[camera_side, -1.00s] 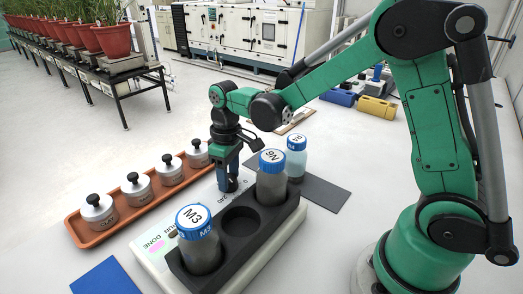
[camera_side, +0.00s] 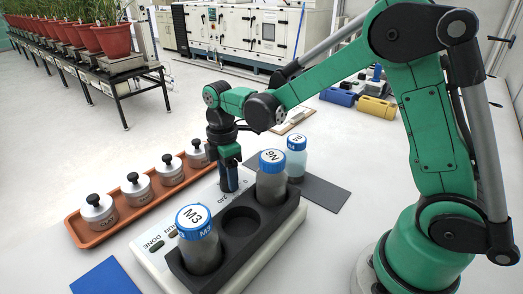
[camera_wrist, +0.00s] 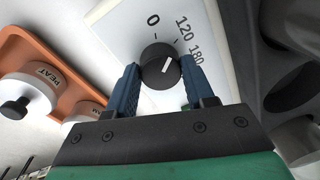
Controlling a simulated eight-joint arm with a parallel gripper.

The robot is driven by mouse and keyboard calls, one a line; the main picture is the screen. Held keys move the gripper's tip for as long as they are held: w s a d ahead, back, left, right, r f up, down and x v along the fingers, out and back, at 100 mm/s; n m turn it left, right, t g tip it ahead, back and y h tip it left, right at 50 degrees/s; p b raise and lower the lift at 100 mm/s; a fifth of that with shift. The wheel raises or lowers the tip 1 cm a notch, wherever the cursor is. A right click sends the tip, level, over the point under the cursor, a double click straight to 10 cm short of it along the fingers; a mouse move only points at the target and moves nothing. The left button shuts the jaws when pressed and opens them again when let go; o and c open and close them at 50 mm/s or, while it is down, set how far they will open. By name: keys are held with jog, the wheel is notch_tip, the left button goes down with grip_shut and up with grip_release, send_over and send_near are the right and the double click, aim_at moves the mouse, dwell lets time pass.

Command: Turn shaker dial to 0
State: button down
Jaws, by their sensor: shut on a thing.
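The shaker (camera_side: 150,262) is a pale box with a black rack on top. Its dial (camera_wrist: 160,67) is a round black knob with a white pointer line. In the wrist view the pointer leans up and right, roughly toward the 120 mark; the 0 mark (camera_wrist: 152,20) is above, slightly left. My gripper (camera_wrist: 158,76) is shut on the dial, one blue finger on each side. In the side view my gripper (camera_side: 229,182) points down at the panel behind the rack, and its fingers hide the dial there.
The black rack (camera_side: 240,225) holds an M3 bottle (camera_side: 200,250) and another blue-capped bottle (camera_side: 271,185), with an empty hole between. A smaller bottle (camera_side: 296,158) stands on a dark mat behind.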

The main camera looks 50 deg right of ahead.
aim_at(226, 177)
jog(key=n, duration=0.6)
jog(key=shift+a, duration=0.1)
dwell(0.5)
jog(key=shift+c, duration=1.6)
grip_release()
jog(key=shift+w+r, duration=0.15)
jog(key=shift+r, duration=2.65)
